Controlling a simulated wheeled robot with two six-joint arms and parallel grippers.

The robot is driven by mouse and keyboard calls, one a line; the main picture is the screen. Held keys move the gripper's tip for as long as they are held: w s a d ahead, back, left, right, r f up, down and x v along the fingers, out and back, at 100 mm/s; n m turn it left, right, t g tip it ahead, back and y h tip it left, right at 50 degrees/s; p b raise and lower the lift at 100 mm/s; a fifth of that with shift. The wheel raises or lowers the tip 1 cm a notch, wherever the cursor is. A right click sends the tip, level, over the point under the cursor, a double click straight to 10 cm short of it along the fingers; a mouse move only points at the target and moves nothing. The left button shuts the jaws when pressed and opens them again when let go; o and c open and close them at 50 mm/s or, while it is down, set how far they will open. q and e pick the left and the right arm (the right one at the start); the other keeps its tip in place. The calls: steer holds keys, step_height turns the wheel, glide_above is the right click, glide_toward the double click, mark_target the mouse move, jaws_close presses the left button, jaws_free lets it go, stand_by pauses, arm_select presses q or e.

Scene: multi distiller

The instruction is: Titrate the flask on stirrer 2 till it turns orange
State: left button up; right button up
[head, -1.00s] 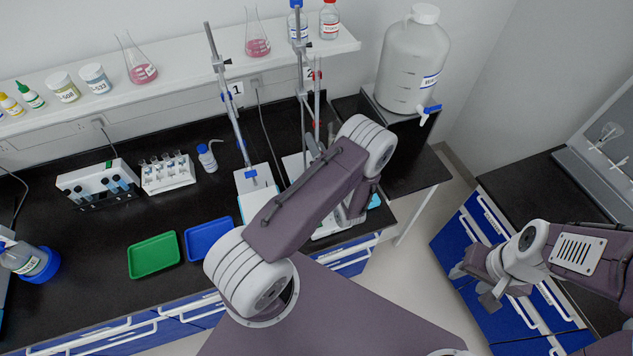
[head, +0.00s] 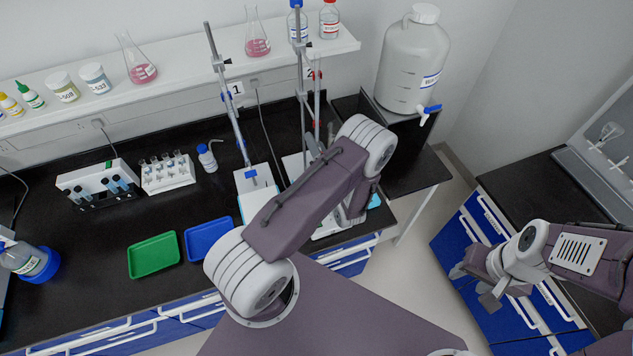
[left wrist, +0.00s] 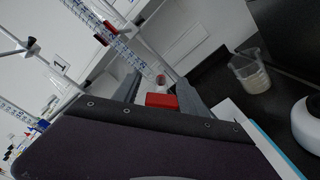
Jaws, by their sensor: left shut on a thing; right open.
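Stirrer 2 (head: 328,233) is largely covered by my arm. The flask on it does not show clearly in either view, so its colour cannot be told. My right gripper (head: 473,287) is open and empty at the right.
Burette 1 (head: 234,115) stands over stirrer 1 (head: 252,178) to the left. Green (head: 154,256) and blue (head: 208,240) trays lie on the black bench. A large carboy (head: 412,65) is at the back right. A beaker (left wrist: 252,75) with pale liquid shows in the left wrist view.

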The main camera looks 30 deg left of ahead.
arm_select(q)
steer(key=m, duration=0.4)
steer(key=shift+s+a+r+n, duration=0.1)
steer(key=shift+r+n, duration=0.05)
steer(key=shift+n, duration=0.25)
steer(key=shift+n+b, duration=0.7)
steer(key=shift+n, duration=0.6)
steer(key=shift+o, duration=0.2)
stand_by(3.8)
